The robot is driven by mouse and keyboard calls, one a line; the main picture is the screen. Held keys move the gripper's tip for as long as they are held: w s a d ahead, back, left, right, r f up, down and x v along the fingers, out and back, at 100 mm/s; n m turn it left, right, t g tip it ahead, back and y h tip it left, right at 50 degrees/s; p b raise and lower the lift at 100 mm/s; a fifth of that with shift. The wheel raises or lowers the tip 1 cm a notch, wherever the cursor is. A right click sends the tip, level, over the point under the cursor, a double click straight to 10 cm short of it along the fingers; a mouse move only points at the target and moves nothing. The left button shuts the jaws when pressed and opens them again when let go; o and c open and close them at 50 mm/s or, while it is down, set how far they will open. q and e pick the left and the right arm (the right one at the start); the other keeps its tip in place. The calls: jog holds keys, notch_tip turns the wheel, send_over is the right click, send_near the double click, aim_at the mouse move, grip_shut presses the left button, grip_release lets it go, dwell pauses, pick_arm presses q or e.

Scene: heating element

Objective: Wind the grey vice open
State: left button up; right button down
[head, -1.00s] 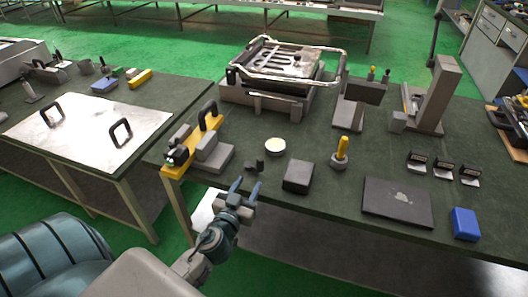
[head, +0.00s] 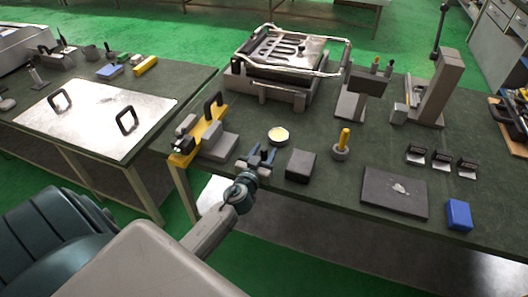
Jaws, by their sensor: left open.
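A grey blocky device (head: 220,146), which looks like the grey vice, stands at the left front corner of the dark green bench. A yellow bar with a black handle (head: 211,104) adjoins it; I cannot make out a winding handle or how far its jaws are apart. My left gripper (head: 261,153) is open and empty near the bench's front edge, right of this device. My right gripper is not in view.
A round tin (head: 279,135) and a dark box (head: 300,164) are close to my left gripper. A metal-framed machine (head: 270,85) stands behind.

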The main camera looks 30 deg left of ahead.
pick_arm(q)
grip_shut()
jog(key=y+b, duration=0.1)
jog(key=n+b, duration=0.1)
jog(key=shift+w+f+y+b, duration=0.25)
jog(key=shift+w+y+b, duration=0.05)
jog(key=shift+y, duration=0.1)
jog(key=shift+w+n+g+y+b, duration=0.2)
jog(key=shift+n+g+y+b, duration=0.45)
jog(key=shift+y+b, duration=0.35)
jog(key=shift+b, duration=0.4)
jog(key=shift+r+n+y, duration=0.3)
jog(key=shift+n, duration=0.05)
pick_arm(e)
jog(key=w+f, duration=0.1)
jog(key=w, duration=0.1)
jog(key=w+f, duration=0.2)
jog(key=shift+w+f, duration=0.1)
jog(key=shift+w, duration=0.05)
pick_arm(q)
grip_release()
jog(key=shift+w, duration=0.1)
